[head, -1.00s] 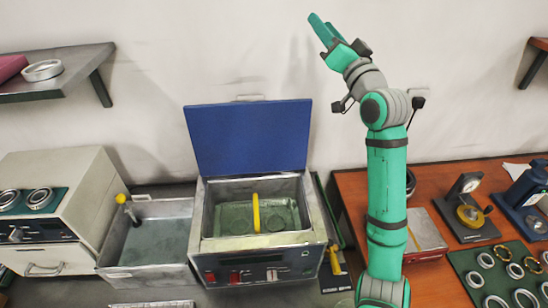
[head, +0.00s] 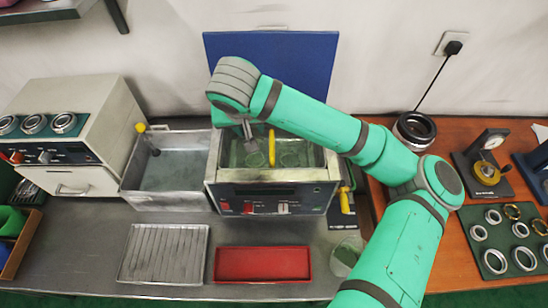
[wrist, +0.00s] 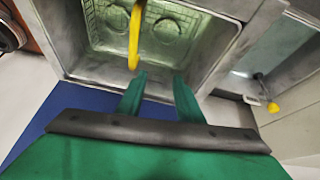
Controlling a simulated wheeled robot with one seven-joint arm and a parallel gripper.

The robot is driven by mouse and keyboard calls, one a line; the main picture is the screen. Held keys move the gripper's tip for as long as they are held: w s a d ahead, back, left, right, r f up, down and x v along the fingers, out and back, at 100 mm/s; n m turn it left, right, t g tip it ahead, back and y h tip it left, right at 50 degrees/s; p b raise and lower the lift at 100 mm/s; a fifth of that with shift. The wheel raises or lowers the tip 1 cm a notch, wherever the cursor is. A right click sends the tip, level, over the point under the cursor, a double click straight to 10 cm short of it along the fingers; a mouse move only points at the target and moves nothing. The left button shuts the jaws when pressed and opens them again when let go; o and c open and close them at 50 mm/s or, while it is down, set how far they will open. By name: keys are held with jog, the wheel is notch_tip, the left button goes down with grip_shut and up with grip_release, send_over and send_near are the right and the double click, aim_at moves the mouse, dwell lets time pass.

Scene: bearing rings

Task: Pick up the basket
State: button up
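The basket is a wire-mesh basket with an upright yellow handle (head: 271,147), sitting inside the open tank of the cleaner (head: 270,188). Ring shapes show faintly at its bottom. In the wrist view the yellow handle (wrist: 135,36) and the mesh basket (wrist: 112,18) are in the tank. My gripper (wrist: 160,88) is open and empty, its two green fingers apart over the tank's edge near the blue lid. The handle lies beyond the fingertips and is not between them. In the head view my arm hides part of the tank, and my gripper is mostly hidden.
The blue lid (head: 290,62) stands open behind the tank. A metal basin (head: 170,170) with a yellow-knobbed part adjoins on the left. A ridged tray (head: 164,253) and a red tray (head: 262,264) lie in front. Ring parts and gauges stand on the right table.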

jog(key=h, duration=0.2)
send_over(273, 143)
jog(key=s+a, duration=0.2)
jog(key=f, duration=0.1)
jog(key=shift+m+g, duration=0.4)
jog(key=x, duration=0.4)
jog(key=shift+d+f, duration=0.2)
jog(key=shift+d, duration=0.2)
jog(key=shift+x, duration=3.1)
jog(key=shift+s+f, duration=0.1)
jog(key=shift+s, duration=0.05)
jog(key=shift+c, duration=0.2)
grip_shut()
